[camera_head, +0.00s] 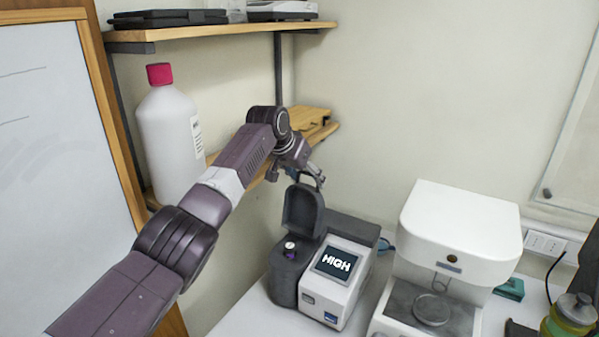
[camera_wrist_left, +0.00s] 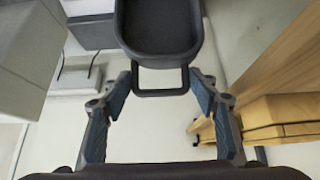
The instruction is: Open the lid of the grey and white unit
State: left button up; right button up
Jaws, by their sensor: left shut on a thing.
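The grey and white unit (camera_head: 340,270) stands on the white bench, its screen reading HIGH. Its dark grey lid (camera_head: 303,208) stands raised, nearly upright, over the dark left part. A small vial-like thing with a pale top (camera_head: 290,248) shows beneath the lid. My left gripper (camera_head: 311,181) is at the lid's top edge. In the left wrist view the lid (camera_wrist_left: 160,28) shows its hollow inner side, with a loop handle (camera_wrist_left: 160,92) between the fingers of my left gripper (camera_wrist_left: 163,82). My right gripper is not in view.
A white machine (camera_head: 460,235) stands right of the unit. A green bottle (camera_head: 570,318) is at the far right. A wooden shelf (camera_head: 230,29) and a large white bottle with a red cap (camera_head: 168,130) are on the left. Bare wall lies behind the unit.

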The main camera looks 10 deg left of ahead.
pick_arm(q)
jog(key=shift+w+d+r, duration=0.15)
jog(key=shift+w+r, duration=0.05)
jog(key=shift+r, duration=0.3)
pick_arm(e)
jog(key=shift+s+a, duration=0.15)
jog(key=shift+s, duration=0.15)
pick_arm(q)
jog(key=o, duration=1.4)
jog(key=shift+d+f, duration=0.15)
jog(key=shift+f, duration=0.1)
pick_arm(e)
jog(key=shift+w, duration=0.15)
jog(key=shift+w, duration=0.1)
pick_arm(q)
jog(key=shift+a, duration=0.2)
jog(key=v, duration=1.2)
jog(key=shift+w+d+r, duration=0.1)
jog(key=shift+w, duration=0.05)
